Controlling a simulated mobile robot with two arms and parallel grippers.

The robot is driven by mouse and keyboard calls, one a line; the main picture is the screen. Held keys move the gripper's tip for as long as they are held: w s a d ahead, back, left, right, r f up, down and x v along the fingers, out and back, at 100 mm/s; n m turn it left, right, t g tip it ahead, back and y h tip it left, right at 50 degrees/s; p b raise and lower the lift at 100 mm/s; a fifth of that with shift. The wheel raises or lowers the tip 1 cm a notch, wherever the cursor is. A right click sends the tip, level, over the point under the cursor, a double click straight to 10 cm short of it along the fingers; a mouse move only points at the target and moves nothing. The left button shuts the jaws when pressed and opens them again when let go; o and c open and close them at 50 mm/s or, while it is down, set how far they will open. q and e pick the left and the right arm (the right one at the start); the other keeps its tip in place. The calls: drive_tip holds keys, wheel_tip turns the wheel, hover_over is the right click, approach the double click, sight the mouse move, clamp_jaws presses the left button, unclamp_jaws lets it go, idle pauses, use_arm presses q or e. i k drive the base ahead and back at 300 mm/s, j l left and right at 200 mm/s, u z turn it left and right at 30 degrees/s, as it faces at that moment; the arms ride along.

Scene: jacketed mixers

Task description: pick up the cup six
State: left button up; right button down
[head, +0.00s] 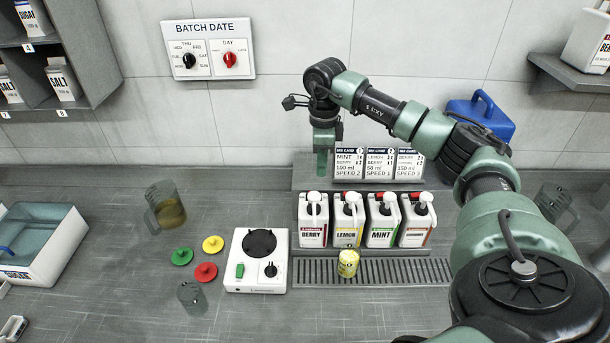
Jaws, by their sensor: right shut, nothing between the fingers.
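No number six can be read on any cup here. A small clear grey cup (192,298) stands on the counter at the front left, left of the white mixer base. A small yellow container with a pale top (348,263) stands on the drip grate in front of the lemon bottle; its marking is too small to read surely. My right gripper (322,165) is shut and empty, pointing down above the back of the counter, left of the recipe cards and well away from both. My left gripper is out of view.
A mixer base (245,280), lids (206,272) and a jug with amber liquid (170,213) stand left of centre. Pump bottles (382,222) line the grate (420,271). Another jug (553,202) stands at right, a tub (45,250) at left. Counter between tub and jug is clear.

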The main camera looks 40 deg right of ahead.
sight(349, 254)
drive_tip(key=k+j, duration=0.55)
drive_tip(key=j, duration=0.15)
drive_tip(key=k+j, duration=0.6)
drive_tip(key=j, duration=0.15)
